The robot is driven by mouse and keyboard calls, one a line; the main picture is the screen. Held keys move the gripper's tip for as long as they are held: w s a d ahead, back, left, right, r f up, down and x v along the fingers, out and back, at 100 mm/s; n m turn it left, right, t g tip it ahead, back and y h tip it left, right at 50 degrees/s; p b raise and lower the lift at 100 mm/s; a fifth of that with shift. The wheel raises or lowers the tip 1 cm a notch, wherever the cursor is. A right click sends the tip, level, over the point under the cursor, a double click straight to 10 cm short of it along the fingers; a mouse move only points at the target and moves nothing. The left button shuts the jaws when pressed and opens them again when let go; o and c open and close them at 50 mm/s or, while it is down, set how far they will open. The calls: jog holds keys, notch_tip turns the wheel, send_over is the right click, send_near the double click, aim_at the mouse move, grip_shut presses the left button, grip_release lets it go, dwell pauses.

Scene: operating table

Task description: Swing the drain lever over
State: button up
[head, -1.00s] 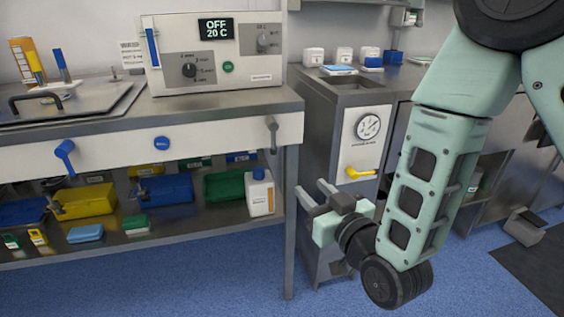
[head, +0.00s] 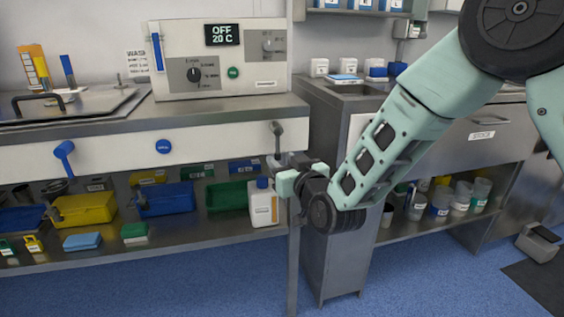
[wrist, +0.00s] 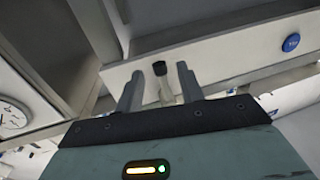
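A grey lever with a dark knob (head: 277,130) hangs on the white front panel (head: 218,139) at its right end. I cannot read a label naming it as the drain lever. My gripper (head: 273,163) is just below and in front of it, its fingers partly hidden in the head view. In the wrist view, my gripper (wrist: 158,88) is open. The lever (wrist: 161,72) appears between the two fingers, with a gap on each side. I cannot tell how deep it sits between them.
A blue lever (head: 64,156) and a round blue button (head: 163,146) are on the same panel. A white bottle (head: 262,206) stands on the shelf below, close to my gripper. A dial gauge (wrist: 12,118) shows at left in the wrist view.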

jog(key=shift+w+a, duration=0.25)
jog(key=shift+w, duration=0.2)
grip_shut()
